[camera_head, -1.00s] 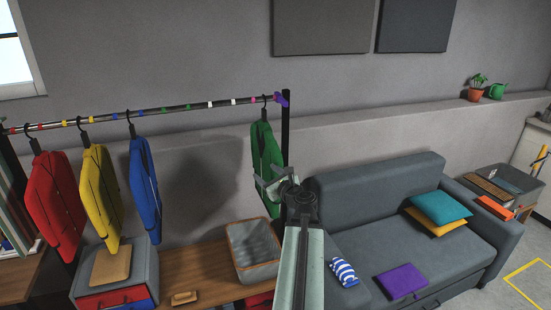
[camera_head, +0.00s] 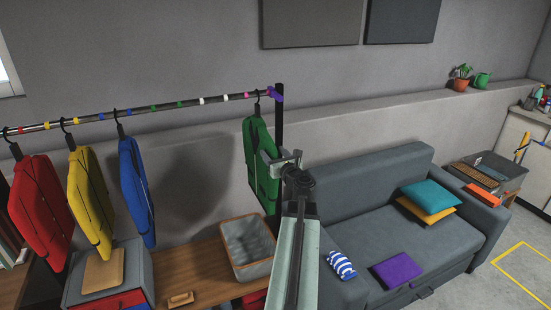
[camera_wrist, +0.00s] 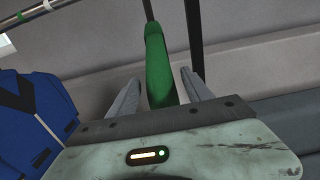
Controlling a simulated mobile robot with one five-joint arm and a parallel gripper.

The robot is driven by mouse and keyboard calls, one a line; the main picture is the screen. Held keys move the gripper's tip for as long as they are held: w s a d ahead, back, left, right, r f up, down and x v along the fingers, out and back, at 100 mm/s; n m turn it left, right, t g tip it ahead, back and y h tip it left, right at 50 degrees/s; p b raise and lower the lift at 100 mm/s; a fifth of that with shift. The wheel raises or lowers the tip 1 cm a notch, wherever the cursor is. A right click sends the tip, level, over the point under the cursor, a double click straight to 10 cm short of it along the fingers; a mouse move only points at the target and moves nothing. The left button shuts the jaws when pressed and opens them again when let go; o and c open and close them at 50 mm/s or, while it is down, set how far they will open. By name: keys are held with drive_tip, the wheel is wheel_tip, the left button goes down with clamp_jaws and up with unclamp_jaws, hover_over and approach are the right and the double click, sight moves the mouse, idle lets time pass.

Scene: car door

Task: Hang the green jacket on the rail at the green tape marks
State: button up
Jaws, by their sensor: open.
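The green jacket (camera_head: 256,150) hangs by its hook near the right end of the rail (camera_head: 100,116), between a pink mark and the purple end piece. Two green tape marks (camera_head: 166,106) are further left on the rail, with bare rail between them. My gripper (camera_head: 281,160) is open in front of the green jacket and overlaps its right side in the head view. In the wrist view the green jacket (camera_wrist: 158,68) shows edge-on between the two spread fingers (camera_wrist: 155,95). I cannot tell whether either finger touches it.
Red (camera_head: 40,205), yellow (camera_head: 90,200) and blue (camera_head: 136,190) jackets hang on the left part of the rail. A grey bin (camera_head: 248,248) stands on the wooden bench (camera_head: 190,270) below. The sofa (camera_head: 370,245) is to the right. A dark post (camera_head: 279,115) bears the rail's right end.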

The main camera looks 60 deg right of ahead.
sight(270, 147)
drive_tip(key=x, duration=0.4)
clamp_jaws()
drive_tip(key=shift+r+p, duration=0.35)
